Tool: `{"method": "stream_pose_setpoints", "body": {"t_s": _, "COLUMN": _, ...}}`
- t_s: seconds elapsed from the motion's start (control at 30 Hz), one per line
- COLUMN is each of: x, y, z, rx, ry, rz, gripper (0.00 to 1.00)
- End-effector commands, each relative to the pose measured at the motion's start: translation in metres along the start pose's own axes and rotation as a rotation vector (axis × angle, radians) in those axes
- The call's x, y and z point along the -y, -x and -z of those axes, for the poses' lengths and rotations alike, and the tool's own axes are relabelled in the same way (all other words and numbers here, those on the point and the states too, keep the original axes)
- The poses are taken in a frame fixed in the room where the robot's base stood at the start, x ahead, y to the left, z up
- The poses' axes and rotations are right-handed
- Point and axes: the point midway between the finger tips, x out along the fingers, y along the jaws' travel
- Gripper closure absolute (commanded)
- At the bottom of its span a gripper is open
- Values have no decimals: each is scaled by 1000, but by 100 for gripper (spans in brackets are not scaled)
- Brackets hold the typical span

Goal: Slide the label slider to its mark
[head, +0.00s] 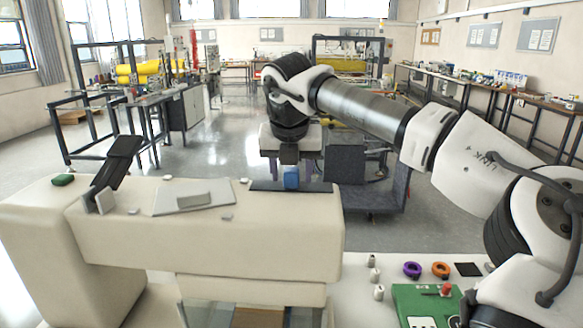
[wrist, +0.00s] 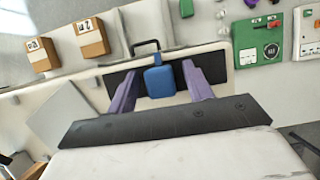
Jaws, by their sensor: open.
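The blue slider block (head: 291,178) sits on a dark strip (head: 262,186) on top of the beige machine, towards its right end. It also shows in the wrist view (wrist: 159,82), on the dark strip (wrist: 120,79). My gripper (head: 291,173) is above the strip, pointing down, with its purple fingers apart. In the wrist view my gripper (wrist: 157,84) has one finger on each side of the blue block, with a small gap on both sides. No mark for the slider can be made out clearly.
A grey plate (head: 195,196) lies on the machine left of the strip. A black angled panel (head: 117,165) stands at its left end. At the lower right are purple and orange rings (head: 441,269) and a green box (head: 415,295). Two cardboard boxes (wrist: 91,38) show in the wrist view.

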Motion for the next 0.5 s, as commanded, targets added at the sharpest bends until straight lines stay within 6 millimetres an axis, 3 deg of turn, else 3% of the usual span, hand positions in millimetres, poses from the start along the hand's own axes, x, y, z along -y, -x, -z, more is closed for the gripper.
{"method": "stream_pose_setpoints", "body": {"t_s": 0.23, "x": 0, "y": 22, "z": 0, "rx": 2, "ry": 0, "rz": -2, "gripper": 49}}
{"method": "stream_pose_setpoints", "body": {"t_s": 0.5, "x": 0, "y": 85, "z": 0, "rx": 1, "ry": 0, "rz": -4, "gripper": 49}}
